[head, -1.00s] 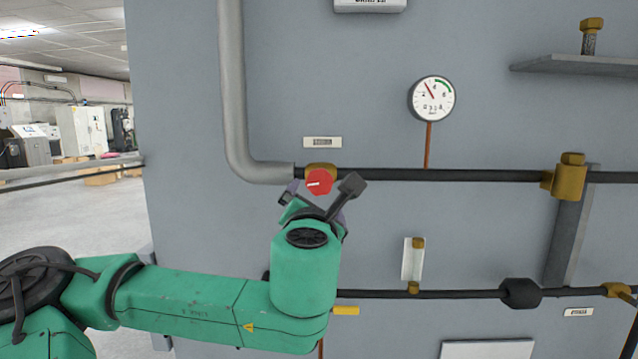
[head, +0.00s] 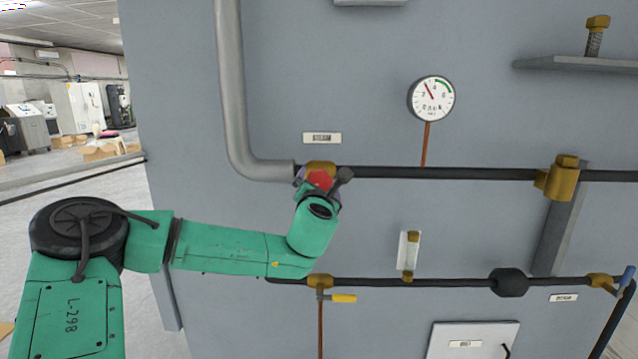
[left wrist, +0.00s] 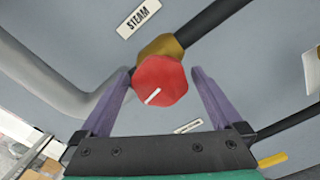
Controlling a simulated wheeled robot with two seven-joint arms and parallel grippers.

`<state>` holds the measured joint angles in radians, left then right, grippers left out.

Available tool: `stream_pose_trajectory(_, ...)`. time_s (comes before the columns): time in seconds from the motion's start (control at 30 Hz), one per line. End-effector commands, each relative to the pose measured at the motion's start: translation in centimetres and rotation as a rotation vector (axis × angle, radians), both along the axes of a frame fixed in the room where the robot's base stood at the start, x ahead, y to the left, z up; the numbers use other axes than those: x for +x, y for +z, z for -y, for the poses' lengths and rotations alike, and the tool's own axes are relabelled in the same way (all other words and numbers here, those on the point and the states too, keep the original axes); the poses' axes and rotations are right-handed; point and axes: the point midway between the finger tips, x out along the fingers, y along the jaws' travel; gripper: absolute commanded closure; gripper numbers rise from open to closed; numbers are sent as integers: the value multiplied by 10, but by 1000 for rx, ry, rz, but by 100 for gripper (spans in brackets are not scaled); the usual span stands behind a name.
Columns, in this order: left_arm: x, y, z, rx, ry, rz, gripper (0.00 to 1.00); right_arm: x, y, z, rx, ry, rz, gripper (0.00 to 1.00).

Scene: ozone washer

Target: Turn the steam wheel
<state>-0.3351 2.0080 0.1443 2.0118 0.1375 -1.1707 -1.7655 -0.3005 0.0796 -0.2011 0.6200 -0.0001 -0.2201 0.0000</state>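The steam wheel (head: 320,180) is a red faceted knob on a brass valve body (head: 321,167), on the dark pipe below the STEAM label (head: 322,138). In the left wrist view the red wheel (left wrist: 160,81) has a white line pointing to the lower left. My left gripper (head: 322,183) is at the wheel, and its wrist hides part of it in the head view. In the left wrist view the purple fingers of the gripper (left wrist: 160,88) are apart, one on each side of the wheel, with gaps to both sides. My right gripper is not in view.
A pressure gauge (head: 432,99) is at the upper right of the wheel. A brass valve with a yellow handle (head: 343,298) is on the lower pipe. A shelf (head: 575,63) juts out at the upper right. The panel between the pipes is mostly clear.

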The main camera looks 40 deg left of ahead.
Motion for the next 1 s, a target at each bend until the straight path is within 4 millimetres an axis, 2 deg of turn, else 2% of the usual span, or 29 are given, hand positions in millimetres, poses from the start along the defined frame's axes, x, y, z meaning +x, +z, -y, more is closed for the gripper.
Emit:
stream_pose_trajectory(0.03, 0, 0, 0, 0, 0, 0, 15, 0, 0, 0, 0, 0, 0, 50)
stream_pose_trajectory(0.2, 0, 0, 0, -1, 1, -1, 80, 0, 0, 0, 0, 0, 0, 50)
stream_pose_trajectory(0.63, 0, -2, 0, -62, 0, 46, 79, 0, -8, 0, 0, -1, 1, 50)
stream_pose_trajectory(1.0, 0, -4, 0, -286, 0, 217, 79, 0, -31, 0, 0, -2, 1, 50)
